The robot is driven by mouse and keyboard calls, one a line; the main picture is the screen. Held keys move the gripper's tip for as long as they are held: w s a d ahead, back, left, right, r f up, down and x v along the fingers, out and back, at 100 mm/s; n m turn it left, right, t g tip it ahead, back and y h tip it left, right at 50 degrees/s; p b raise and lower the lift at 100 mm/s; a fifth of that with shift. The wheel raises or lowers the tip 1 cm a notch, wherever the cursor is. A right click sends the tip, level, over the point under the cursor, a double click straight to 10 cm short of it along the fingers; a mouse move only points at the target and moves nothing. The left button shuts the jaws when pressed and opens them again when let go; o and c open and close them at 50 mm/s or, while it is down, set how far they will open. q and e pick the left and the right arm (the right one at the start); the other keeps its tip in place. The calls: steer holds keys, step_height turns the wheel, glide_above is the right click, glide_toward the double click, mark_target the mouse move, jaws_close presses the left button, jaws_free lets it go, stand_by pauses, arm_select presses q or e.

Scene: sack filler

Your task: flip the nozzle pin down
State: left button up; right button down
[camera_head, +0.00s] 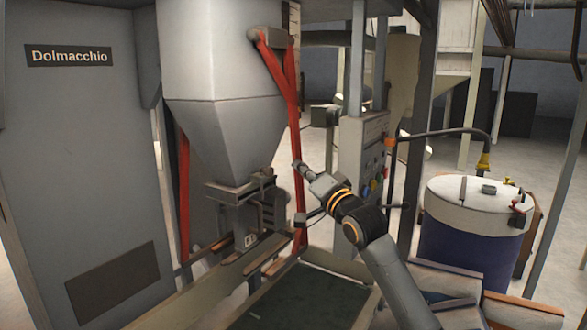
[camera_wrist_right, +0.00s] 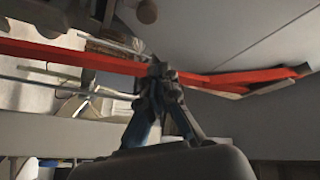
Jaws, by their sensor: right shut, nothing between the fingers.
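The filling nozzle (camera_head: 243,205) hangs below the grey hopper (camera_head: 228,120) in the head view. A bracket and small dark parts surround it. I cannot make out for certain which part is the pin, or how it is turned. My right gripper (camera_head: 297,165) is to the right of the nozzle and higher, by the red straps (camera_head: 292,110). In the right wrist view its fingertips (camera_wrist_right: 159,72) are together and empty, in front of a red strap (camera_wrist_right: 70,56). I cannot tell whether they touch it. My left gripper is not in view.
A control panel (camera_head: 362,150) with coloured buttons stands right of my right gripper. A drum with a white lid (camera_head: 470,202) is farther right. Below the nozzle run rails (camera_head: 215,285) and a dark mat (camera_head: 300,300). A grey cabinet (camera_head: 70,200) fills the left.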

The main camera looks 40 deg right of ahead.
steer(key=v, duration=0.3)
steer(key=shift+s+b, duration=0.2)
steer(key=shift+b, duration=0.15)
steer(key=shift+d+f, duration=0.1)
steer(key=shift+d, duration=0.1)
